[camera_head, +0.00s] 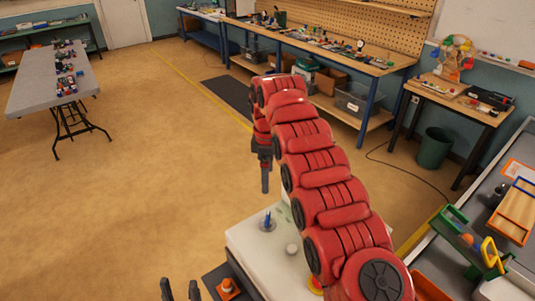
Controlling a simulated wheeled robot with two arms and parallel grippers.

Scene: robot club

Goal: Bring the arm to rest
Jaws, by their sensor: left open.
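My left gripper (180,288) shows only as two dark fingertips at the bottom edge, left of centre. They stand apart with nothing visible between them; the rest of that arm is out of frame. My right arm, red and segmented, rises from the lower right and arches up to mid-picture. Its dark gripper (265,180) hangs down from the far end, seen edge-on, over the floor beyond a white surface (250,237). Its finger gap is hidden, and I see no object in it.
A grey folding table (30,85) is at the far left, and a long workbench (385,66) lines the back. The left floor is clear.

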